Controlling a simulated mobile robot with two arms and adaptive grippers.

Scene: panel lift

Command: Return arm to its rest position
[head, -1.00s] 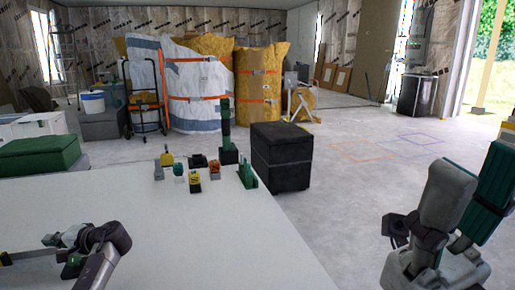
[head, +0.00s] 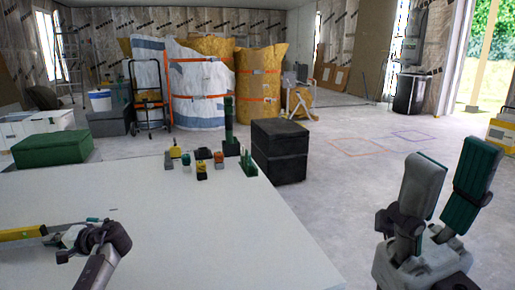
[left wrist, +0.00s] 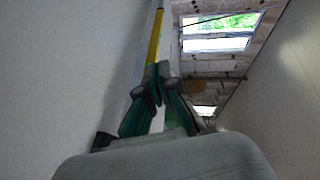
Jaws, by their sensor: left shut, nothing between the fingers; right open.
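My left gripper (head: 64,241) is low over the left part of the white table (head: 190,240). In the left wrist view its green fingers (left wrist: 158,84) meet at the tips, with nothing seen between them. A yellow bar (head: 22,234), like a level, lies just beyond these fingers on the table; it also shows as a yellow strip in the left wrist view (left wrist: 155,38). I cannot tell whether the fingers touch it. My right gripper (head: 455,153) is at the lower right, beside the table, pointing up. Its grey and green fingers stand apart and empty.
Several small coloured items (head: 202,170) and a dark green post (head: 229,125) stand near the table's far right corner. A black box (head: 280,150) stands behind it. A green case (head: 52,149) is at the left. Floor to the right is largely clear.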

